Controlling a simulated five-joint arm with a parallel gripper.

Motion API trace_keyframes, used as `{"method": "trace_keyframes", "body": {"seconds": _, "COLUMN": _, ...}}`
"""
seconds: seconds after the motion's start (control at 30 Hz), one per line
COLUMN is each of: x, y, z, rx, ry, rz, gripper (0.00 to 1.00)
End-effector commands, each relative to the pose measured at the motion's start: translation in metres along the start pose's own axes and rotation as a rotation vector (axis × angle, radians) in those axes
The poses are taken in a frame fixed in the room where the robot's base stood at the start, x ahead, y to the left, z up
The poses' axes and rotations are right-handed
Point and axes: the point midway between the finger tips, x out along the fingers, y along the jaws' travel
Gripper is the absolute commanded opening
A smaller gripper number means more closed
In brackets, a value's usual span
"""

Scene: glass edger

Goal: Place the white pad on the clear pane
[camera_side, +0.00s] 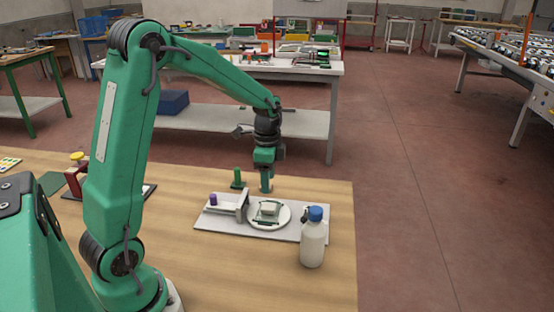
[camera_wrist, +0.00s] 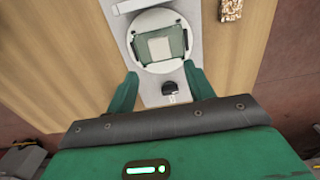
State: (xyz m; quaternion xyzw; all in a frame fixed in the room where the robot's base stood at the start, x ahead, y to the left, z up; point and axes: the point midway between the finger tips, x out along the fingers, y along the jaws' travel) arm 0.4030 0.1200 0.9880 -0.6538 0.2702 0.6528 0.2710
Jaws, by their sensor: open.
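The white pad (camera_side: 269,208) is a small pale block over the middle of the clear pane. It also shows in the wrist view (camera_wrist: 159,48). The clear pane (camera_wrist: 175,37) has green-tinted edges and lies on a round white disc (camera_wrist: 144,21). The pad looks as if it rests on the pane; any small gap under it cannot be told. My gripper (camera_side: 266,187) points down behind the disc in the side view. In the wrist view its two green fingers (camera_wrist: 160,70) are spread wide with nothing between them, and the pad is beyond their tips.
The disc stands on a light grey board (camera_side: 210,225) with an upright white bracket (camera_side: 243,206) and purple knob (camera_side: 213,199). A blue-capped bottle (camera_side: 313,243) stands at the board's near right corner. A green upright piece (camera_side: 237,178) is behind the board. The wooden tabletop in front is clear.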

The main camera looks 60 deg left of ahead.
Motion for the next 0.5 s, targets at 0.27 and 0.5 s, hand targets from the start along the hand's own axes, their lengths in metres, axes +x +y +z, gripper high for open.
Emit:
{"method": "trace_keyframes", "body": {"seconds": 0.27, "x": -0.031, "y": 0.0, "z": 0.0, "rx": 0.0, "ry": 0.0, "rz": -0.001, "gripper": 0.53}}
{"method": "trace_keyframes", "body": {"seconds": 0.5, "x": -0.037, "y": 0.0, "z": 0.0, "rx": 0.0, "ry": -0.001, "rz": 0.001, "gripper": 0.53}}
